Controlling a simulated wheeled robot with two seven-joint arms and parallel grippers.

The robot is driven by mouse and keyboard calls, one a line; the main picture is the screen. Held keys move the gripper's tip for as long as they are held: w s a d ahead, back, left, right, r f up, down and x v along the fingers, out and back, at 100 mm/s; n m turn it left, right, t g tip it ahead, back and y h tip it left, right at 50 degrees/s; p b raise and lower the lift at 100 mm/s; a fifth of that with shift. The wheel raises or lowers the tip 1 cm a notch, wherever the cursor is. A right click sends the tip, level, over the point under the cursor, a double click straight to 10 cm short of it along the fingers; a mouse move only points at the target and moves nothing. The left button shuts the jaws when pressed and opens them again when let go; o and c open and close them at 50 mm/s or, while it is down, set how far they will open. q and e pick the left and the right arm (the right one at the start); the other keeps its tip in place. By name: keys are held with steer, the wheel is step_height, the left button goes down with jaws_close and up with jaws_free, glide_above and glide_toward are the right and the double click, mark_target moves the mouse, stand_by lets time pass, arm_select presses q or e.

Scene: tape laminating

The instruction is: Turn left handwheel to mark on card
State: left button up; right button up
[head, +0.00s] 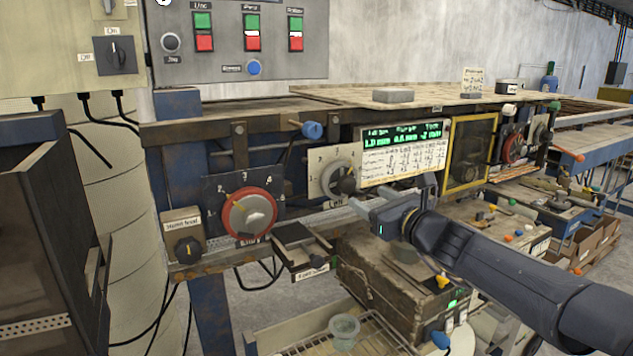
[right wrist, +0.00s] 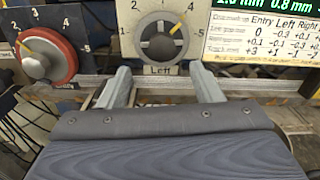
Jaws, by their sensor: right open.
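The left handwheel (head: 343,180) is a grey wheel on a pale dial plate. In the right wrist view the handwheel (right wrist: 162,46) sits above a "Left" label, its yellow pointer tilted up and right, toward the 4. The white card (head: 402,157) with printed rows is right of the dial; the card (right wrist: 262,35) also shows in the wrist view, with Entry, Left and Right columns. My right gripper (head: 366,198) is open and empty, just below and in front of the handwheel. Its two fingers (right wrist: 163,80) point at the dial and are apart from the wheel. My left gripper is not in view.
A red entry handwheel (head: 249,212) is left of the dial. A green display (head: 404,135) is above the card. A yellow-framed guard (head: 470,155) stands to the right. A small black block (head: 295,237) juts out below left. A wooden crate (head: 375,290) is below my arm.

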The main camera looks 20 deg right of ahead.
mark_target(350, 186)
steer(key=w, duration=0.2)
steer(key=w+p, duration=0.1)
steer(key=w, duration=0.5)
steer(key=shift+a+r, duration=0.1)
steer(key=shift+a, duration=0.15)
steer(key=c, duration=1)
